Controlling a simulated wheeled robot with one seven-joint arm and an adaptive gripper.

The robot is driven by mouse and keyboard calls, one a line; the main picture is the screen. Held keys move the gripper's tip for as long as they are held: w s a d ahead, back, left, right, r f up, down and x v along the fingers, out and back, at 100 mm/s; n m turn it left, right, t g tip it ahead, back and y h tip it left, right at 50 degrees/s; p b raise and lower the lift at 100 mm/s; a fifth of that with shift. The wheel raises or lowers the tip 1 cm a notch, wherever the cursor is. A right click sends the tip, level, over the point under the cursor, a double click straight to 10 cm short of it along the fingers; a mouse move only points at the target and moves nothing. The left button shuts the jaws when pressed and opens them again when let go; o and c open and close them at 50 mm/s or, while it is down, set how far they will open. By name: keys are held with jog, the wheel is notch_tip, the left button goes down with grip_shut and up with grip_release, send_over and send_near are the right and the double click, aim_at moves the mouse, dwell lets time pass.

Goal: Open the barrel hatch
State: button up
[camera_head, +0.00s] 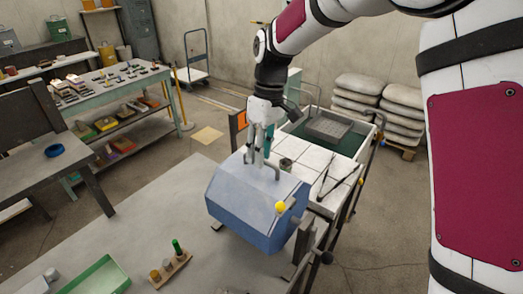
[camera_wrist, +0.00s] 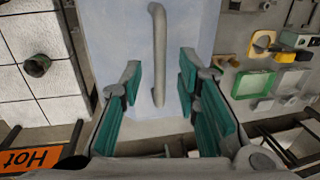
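The blue barrel (camera_head: 248,205) is a faceted box-like drum in the middle of the head view. Its hatch appears as a pale blue panel (camera_wrist: 205,30) in the wrist view. A grey bar handle (camera_wrist: 159,45) runs along this panel, and it also shows on top of the barrel in the head view (camera_head: 276,172). My gripper (camera_wrist: 160,82) is open, with its green-padded fingers on either side of the handle and gaps visible on both sides. In the head view my gripper (camera_head: 262,155) points down over the handle. The hatch looks closed.
A yellow knob (camera_head: 280,207) sits on the barrel's near side. A white tiled bench (camera_head: 318,172) stands behind right, and an orange "Hot" sign (camera_wrist: 30,160) is beside it. A green tray (camera_head: 97,277) and a small bottle rack (camera_head: 170,270) lie on the grey table front left.

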grip_shut()
